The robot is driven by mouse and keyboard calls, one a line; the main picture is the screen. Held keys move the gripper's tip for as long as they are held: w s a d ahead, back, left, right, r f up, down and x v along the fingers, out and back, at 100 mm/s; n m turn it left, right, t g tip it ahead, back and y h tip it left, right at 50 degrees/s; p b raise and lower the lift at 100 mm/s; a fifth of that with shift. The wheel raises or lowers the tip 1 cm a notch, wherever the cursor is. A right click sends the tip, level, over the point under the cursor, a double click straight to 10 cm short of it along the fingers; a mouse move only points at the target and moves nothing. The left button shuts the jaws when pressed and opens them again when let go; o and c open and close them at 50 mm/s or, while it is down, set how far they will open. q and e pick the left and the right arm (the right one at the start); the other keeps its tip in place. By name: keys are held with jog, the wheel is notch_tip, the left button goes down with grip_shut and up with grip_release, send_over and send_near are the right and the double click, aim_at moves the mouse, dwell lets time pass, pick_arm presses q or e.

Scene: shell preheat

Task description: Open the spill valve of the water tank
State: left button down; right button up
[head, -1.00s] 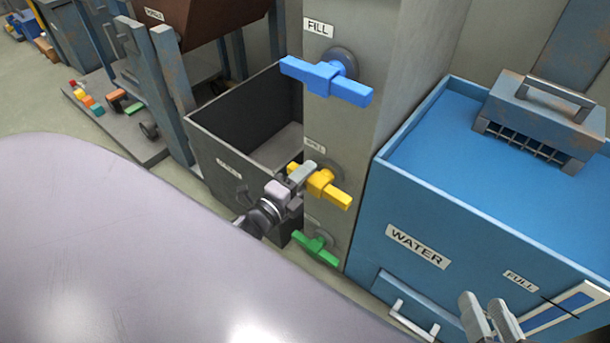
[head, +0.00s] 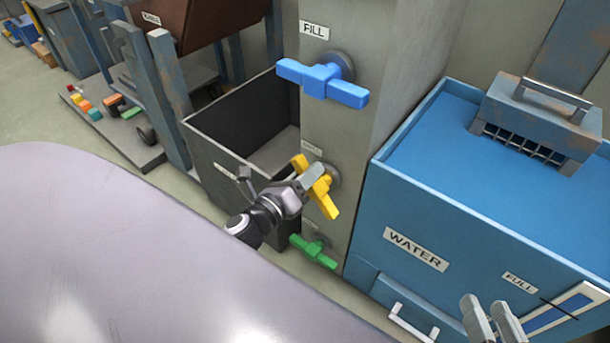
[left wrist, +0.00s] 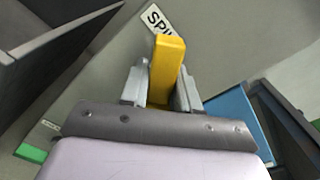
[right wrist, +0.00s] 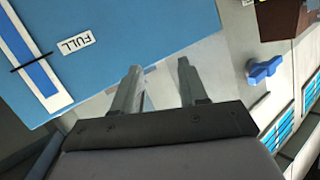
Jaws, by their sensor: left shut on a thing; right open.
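The yellow spill valve handle (head: 325,198) sits on the grey column between the blue and green handles. It is turned at a steep diagonal, upper left to lower right. My left gripper (head: 310,178) is shut on it and hides part of its middle. In the left wrist view the yellow handle (left wrist: 167,68) stands between the jaws, beside a partly cut-off label starting "SPI" (left wrist: 156,18). The blue water tank (head: 480,235) stands right of the column, labelled WATER. My right gripper (head: 484,303) is open and empty in front of the tank's lower right.
The blue FILL handle (head: 323,82) is above the yellow one and a green handle (head: 314,252) below it. An open dark bin (head: 225,165) stands left of the column. A grey slotted box (head: 535,120) sits on the tank. A pale rounded surface (head: 130,250) fills the lower left.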

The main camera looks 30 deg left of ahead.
pick_arm(q)
jog(key=shift+d+r+m, duration=0.1)
jog(key=shift+d+m, duration=0.15)
jog(key=shift+m, duration=0.75)
jog(key=shift+d+r+m+b, duration=0.15)
jog(key=shift+d+m+b, duration=0.25)
jog(key=shift+m, duration=0.5)
jog(key=shift+s+d+r+m, duration=0.1)
jog(key=shift+d+m, duration=0.1)
jog(key=shift+m, duration=1)
jog(key=shift+d+m+b, duration=0.35)
jog(key=shift+m+b, duration=0.05)
jog(key=shift+m, duration=0.5)
pick_arm(e)
jog(key=shift+s+d+n+t, duration=0.2)
jog(key=shift+d+n+t, duration=0.1)
jog(key=shift+d, duration=0.3)
jog(key=shift+r, duration=0.1)
pick_arm(q)
jog(key=c, duration=1)
grip_release()
jog(key=shift+o, duration=0.4)
pick_arm(e)
jog(key=shift+f, duration=0.2)
